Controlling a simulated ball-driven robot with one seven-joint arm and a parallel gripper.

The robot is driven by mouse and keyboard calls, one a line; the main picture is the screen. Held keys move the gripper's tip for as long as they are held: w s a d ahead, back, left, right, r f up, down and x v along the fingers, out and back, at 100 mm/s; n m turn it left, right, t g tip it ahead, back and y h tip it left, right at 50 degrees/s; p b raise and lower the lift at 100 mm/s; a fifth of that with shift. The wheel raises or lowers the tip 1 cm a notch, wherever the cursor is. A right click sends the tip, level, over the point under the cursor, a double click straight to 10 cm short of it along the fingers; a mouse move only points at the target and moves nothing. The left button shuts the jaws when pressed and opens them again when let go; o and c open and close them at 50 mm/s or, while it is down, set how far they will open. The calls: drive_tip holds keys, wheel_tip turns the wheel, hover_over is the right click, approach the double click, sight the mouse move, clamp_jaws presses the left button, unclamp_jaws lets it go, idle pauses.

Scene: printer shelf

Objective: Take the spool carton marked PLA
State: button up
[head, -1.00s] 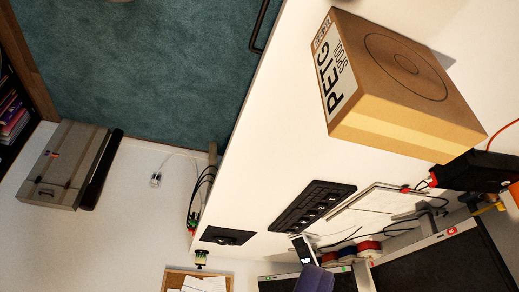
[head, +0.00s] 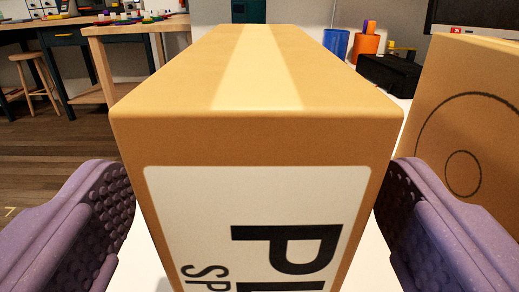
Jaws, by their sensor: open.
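A brown spool carton (head: 255,135) fills the middle of the view, upright, with pale tape along its top.
A second brown carton (head: 475,130) with a printed circle stands close on the right, near my right finger. Behind it are a black box (head: 392,72), an orange cup (head: 366,48) and a blue cup (head: 336,42). Wooden benches (head: 125,40) and open floor lie at the left.

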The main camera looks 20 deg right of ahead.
drive_tip(key=x, duration=0.1)
drive_tip(key=b+x, duration=0.1)
drive_tip(key=x, duration=0.2)
drive_tip(key=shift+w+f, duration=0.1)
drive_tip(key=shift+f, duration=0.25)
drive_tip(key=shift+w+d+r, duration=0.1)
drive_tip(key=shift+w, duration=0.1)
drive_tip(key=c, duration=1.7)
